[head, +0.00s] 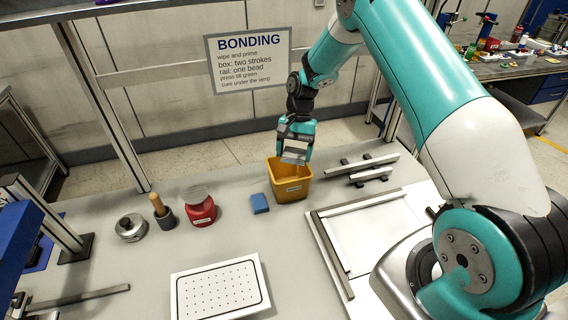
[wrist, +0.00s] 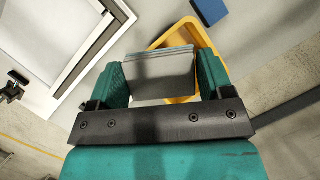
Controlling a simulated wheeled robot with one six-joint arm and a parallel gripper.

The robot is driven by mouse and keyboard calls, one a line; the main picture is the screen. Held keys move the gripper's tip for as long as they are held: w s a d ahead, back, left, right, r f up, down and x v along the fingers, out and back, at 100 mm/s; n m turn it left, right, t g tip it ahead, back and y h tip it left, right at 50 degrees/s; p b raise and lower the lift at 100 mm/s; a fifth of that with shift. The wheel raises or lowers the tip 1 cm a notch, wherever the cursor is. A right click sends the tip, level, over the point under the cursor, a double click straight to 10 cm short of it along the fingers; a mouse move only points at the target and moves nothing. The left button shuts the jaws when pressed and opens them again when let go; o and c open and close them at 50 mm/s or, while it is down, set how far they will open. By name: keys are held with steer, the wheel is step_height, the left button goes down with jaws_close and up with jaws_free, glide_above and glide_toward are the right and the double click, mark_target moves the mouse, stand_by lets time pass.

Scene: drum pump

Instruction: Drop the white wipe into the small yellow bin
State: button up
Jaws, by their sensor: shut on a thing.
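The small yellow bin (head: 289,187) stands on the grey bench, left of the metal rails. My gripper (head: 295,150) is above the bin and shut on the white wipe (head: 294,155), a pale folded block. In the wrist view the wipe (wrist: 160,75) sits between both fingers. The bin (wrist: 200,42) shows behind and below it, with its rim partly hidden by the wipe and fingers. The wipe appears over the bin's opening in the head view. The exact height gap is hard to tell.
A blue block (head: 260,203) lies just left of the bin. A red pot (head: 200,210), a brush in a dark cup (head: 163,213) and a metal tin (head: 131,228) stand further left. Metal rails (head: 358,168) lie to the right. A white perforated plate (head: 220,290) is in front.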

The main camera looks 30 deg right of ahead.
steer(key=w+r, duration=0.1)
steer(key=d+r+m+p, duration=0.1)
steer(key=w+r+m+p, duration=0.1)
steer(key=shift+w+d+r+y, duration=0.2)
steer(key=shift+w+r+y, duration=0.1)
steer(key=shift+w+d+m, duration=0.15)
steer(key=shift+w+m, duration=0.05)
steer(key=shift+m, duration=0.1)
step_height(320, 180, down, 6)
steer(key=b, duration=0.4)
steer(key=shift+b, duration=0.3)
steer(key=shift+t, duration=0.3)
steer(key=o, duration=0.9)
steer(key=shift+d+r, duration=0.1)
